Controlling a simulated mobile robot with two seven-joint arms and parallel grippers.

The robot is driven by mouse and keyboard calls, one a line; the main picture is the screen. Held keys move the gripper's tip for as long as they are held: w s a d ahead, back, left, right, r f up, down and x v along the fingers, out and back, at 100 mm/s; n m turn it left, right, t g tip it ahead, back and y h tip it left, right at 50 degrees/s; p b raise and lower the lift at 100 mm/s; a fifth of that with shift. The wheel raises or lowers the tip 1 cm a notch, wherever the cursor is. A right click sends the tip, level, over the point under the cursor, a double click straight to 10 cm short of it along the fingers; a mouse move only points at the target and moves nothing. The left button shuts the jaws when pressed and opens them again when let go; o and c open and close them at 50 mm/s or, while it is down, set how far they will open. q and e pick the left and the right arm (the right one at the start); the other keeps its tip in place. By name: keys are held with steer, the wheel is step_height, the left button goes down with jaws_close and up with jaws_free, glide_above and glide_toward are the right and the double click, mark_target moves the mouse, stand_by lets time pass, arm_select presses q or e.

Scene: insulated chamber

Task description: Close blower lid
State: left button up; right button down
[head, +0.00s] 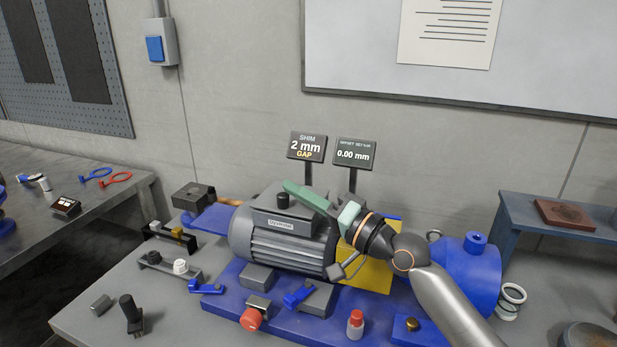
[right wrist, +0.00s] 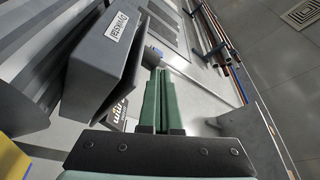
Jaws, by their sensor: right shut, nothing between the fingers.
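A grey ribbed motor (head: 285,245) with a name label lies on the blue base (head: 235,312). A dark grey box (head: 285,208) with a round knob sits on top. A blue rounded housing (head: 470,268) stands to the right, partly behind my right arm. I cannot tell which part is the blower lid, or whether it is open. My right gripper (head: 290,187) has green fingers, shut and empty, above and behind the box. In the right wrist view the shut fingers (right wrist: 160,74) point along the side of a labelled grey box (right wrist: 112,50). My left gripper is out of view.
Two display signs (head: 307,147) (head: 355,153) stand behind the motor. A yellow guard (head: 367,272) is below my right wrist. A red knob (head: 250,319), a red-capped bottle (head: 355,322) and blue clamps (head: 206,287) are in front.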

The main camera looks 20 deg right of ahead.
steer(key=shift+a+f, duration=0.1)
steer(key=shift+f, duration=0.15)
steer(key=shift+r, duration=0.15)
